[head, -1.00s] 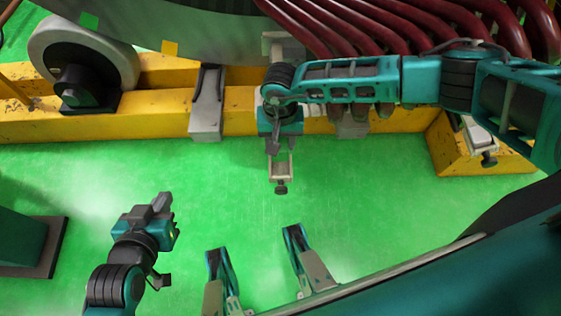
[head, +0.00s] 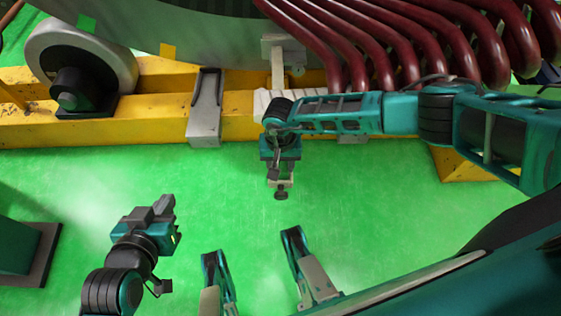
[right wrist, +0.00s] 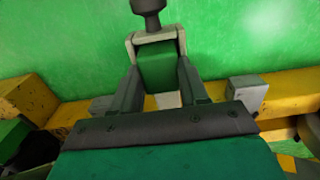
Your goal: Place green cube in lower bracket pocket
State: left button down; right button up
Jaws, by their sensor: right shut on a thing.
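The green cube (right wrist: 157,68) sits between the two fingers of my right gripper in the right wrist view, with the pale bracket (right wrist: 139,40) around its far end. A dark knob (right wrist: 150,8) stands out beyond the bracket. My right gripper (right wrist: 158,80) is shut on the cube. Whether the cube is fully seated in a pocket cannot be told. In the head view, my right gripper (head: 279,172) is over the bracket (head: 288,183) and hides most of it and the cube. The knob (head: 281,195) shows below. My left gripper (head: 158,211) is apart at lower left, its jaw opening unclear.
A yellow beam (head: 150,122) with a grey support (head: 204,120) runs behind the bracket. A pale roller (head: 124,60) stands at the left. Dark red tubes (head: 400,45) curve above my right arm. The green floor (head: 100,170) is open between the arms.

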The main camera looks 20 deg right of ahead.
aim_at(280, 165)
pick_arm(q)
jog(key=shift+a+f, duration=0.1)
pick_arm(e)
jog(key=o, duration=1.1)
jog(key=shift+f, duration=0.1)
jog(key=shift+c, duration=0.2)
jog(key=shift+r, duration=0.25)
notch_tip(280, 165, up, 5)
jog(key=shift+f+p, duration=0.1)
jog(key=shift+p, duration=1.15)
pick_arm(q)
jog(key=shift+s+a+r+p, duration=0.15)
jog(key=shift+a+r+p, duration=0.2)
jog(key=shift+r+p, duration=0.2)
jog(key=shift+s+a+r+p, duration=0.1)
jog(key=shift+a+r+p, duration=0.2)
jog(key=shift+r+p, duration=0.15)
pick_arm(e)
notch_tip(280, 165, up, 7)
